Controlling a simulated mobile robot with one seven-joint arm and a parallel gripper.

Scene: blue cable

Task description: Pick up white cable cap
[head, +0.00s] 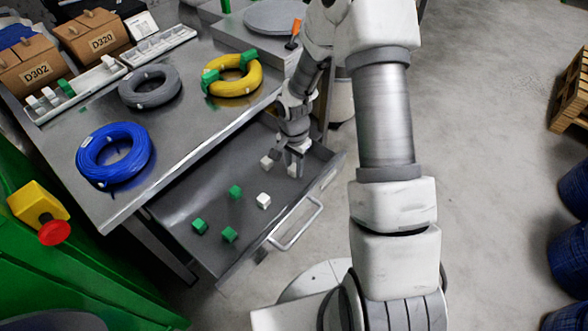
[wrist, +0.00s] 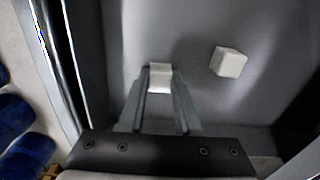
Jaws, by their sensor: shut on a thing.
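My gripper (head: 293,165) reaches down into the open drawer, near its back right corner. In the wrist view my gripper (wrist: 160,92) has its two fingers closed on a white cable cap (wrist: 160,76). The held cap shows only small and partly hidden at the fingertips in the head view. Another white cap (wrist: 229,62) lies on the drawer floor to the right of the fingers in the wrist view. In the head view, one white cap (head: 266,162) lies just left of my gripper and another white cap (head: 263,201) lies nearer the drawer handle.
The drawer (head: 228,265) also holds green caps (head: 229,234). Its handle (head: 297,226) is at the front. On the metal table (head: 190,125) lie blue (head: 113,157), grey (head: 149,87) and yellow (head: 235,76) cable coils. A red button (head: 54,232) is at left.

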